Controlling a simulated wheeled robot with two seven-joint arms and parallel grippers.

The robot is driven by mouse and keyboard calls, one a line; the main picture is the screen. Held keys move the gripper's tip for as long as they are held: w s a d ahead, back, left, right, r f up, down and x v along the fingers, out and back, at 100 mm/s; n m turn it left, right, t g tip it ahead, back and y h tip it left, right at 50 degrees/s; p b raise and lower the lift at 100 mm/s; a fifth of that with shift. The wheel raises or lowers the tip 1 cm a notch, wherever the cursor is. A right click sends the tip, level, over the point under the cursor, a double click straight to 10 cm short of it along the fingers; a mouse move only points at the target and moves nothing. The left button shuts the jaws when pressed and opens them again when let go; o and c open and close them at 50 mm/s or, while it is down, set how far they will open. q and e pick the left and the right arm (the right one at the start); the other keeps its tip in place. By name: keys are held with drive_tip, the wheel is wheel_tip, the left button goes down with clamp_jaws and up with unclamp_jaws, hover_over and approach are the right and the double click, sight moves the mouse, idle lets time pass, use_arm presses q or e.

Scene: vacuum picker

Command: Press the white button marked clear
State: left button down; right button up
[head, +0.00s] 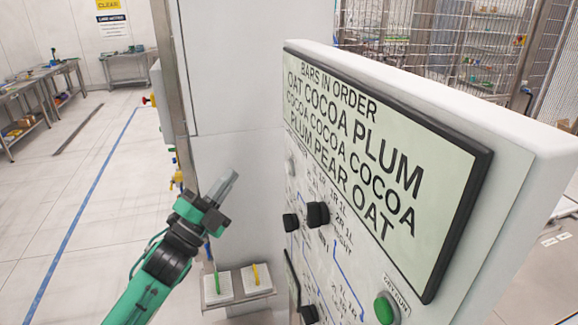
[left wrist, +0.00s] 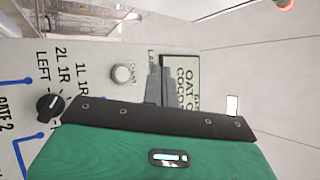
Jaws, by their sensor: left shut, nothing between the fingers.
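The white round button (left wrist: 122,75) sits on the panel in the left wrist view, with a small label beside it that is hard to read. In the head view a pale round button (head: 290,166) shows at the panel's left edge, below the display. My left gripper (head: 230,182) is shut and empty, left of the panel and apart from it in the head view. In the left wrist view its grey fingers (left wrist: 153,70) appear to the right of the white button, in front of part of the display. The right gripper is not in view.
The display (head: 380,150) lists bars in order. Black knobs (head: 318,214) and a green button (head: 385,309) labelled "dry run" are on the same panel. Open floor lies to the left.

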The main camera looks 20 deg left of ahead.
sight(288, 168)
use_arm(q)
drive_tip(key=shift+w+d, duration=0.1)
drive_tip(key=w+d, duration=0.5)
drive_tip(key=d, duration=0.2)
drive_tip(key=shift+p, duration=0.45)
drive_tip(key=shift+w+a, duration=0.1)
idle(0.4)
idle(0.8)
idle(0.6)
drive_tip(key=shift+w+d, duration=0.25)
drive_tip(key=shift+d, duration=0.15)
